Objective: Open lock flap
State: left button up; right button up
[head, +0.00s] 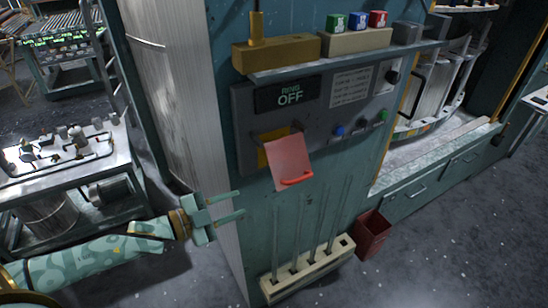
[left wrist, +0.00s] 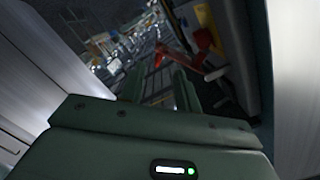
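The lock flap (head: 289,162) is a translucent reddish plate with a red handle (head: 297,180) along its lower edge. It hangs at a slant in front of a yellow-edged opening (head: 267,151) on the grey control panel. In the left wrist view, red parts of the flap (left wrist: 201,46) show beyond the fingers, near a yellow patch. My left gripper (head: 241,204) is open and empty, to the left of the flap and a little lower, apart from it. Its two fingers also show in the left wrist view (left wrist: 158,88). My right gripper is not in view.
The panel has a display reading OFF (head: 290,95) and coloured knobs. A shelf (head: 340,57) above holds blocks and small boxes. A rack (head: 310,270) with upright glass rods stands below, beside a red bin (head: 373,236). A metal bench (head: 65,160) stands at left.

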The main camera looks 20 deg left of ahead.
pick_arm(q)
notch_tip(320, 180, up, 2)
jog(key=d+h, duration=0.1)
jog(key=m, duration=0.1)
send_near(293, 183)
jog(key=p+x, duration=0.2)
jog(key=x, duration=0.9)
jog(key=shift+w+f, duration=0.15)
jog(key=shift+w, duration=0.1)
jog(key=shift+w+d+p, duration=0.1)
jog(key=shift+w+p, duration=0.2)
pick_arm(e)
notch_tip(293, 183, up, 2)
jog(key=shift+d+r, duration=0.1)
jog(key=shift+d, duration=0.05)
pick_arm(q)
jog(key=shift+h, duration=0.3)
jog(key=shift+c, duration=0.3)
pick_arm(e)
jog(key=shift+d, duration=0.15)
pick_arm(q)
jog(key=shift+f, duration=0.1)
grip_shut()
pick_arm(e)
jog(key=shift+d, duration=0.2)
